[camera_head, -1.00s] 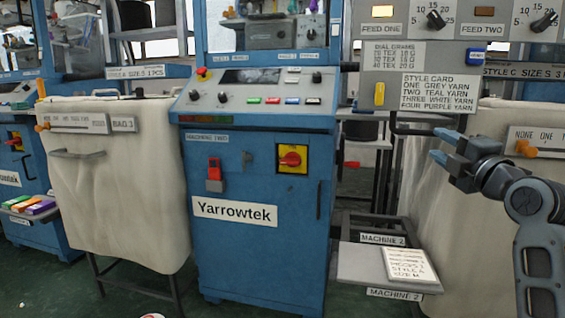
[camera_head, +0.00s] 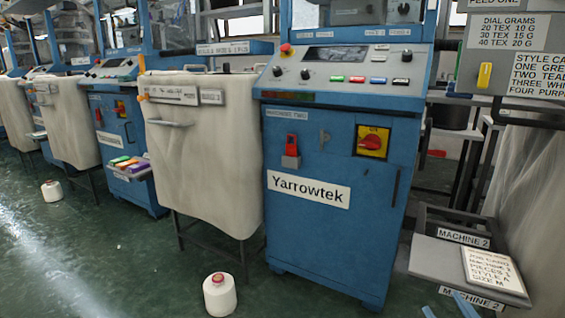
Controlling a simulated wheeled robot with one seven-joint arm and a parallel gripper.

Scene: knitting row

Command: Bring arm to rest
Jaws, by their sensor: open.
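My gripper (camera_head: 446,309) shows only as two blue fingertips at the bottom edge, right of centre. The tips are apart, with nothing visible between them. The rest of my arm is out of view. In the picture the tips lie just below the grey shelf marked MACHINE 2 (camera_head: 425,257); I cannot tell how far apart in depth they are.
The blue Yarrowtek machine (camera_head: 330,235) stands at centre right. A cream bag (camera_head: 205,165) hangs left of it. A white yarn cone (camera_head: 220,296) stands on the floor in front, another cone (camera_head: 51,191) farther left. Open green floor (camera_head: 110,265) lies at lower left.

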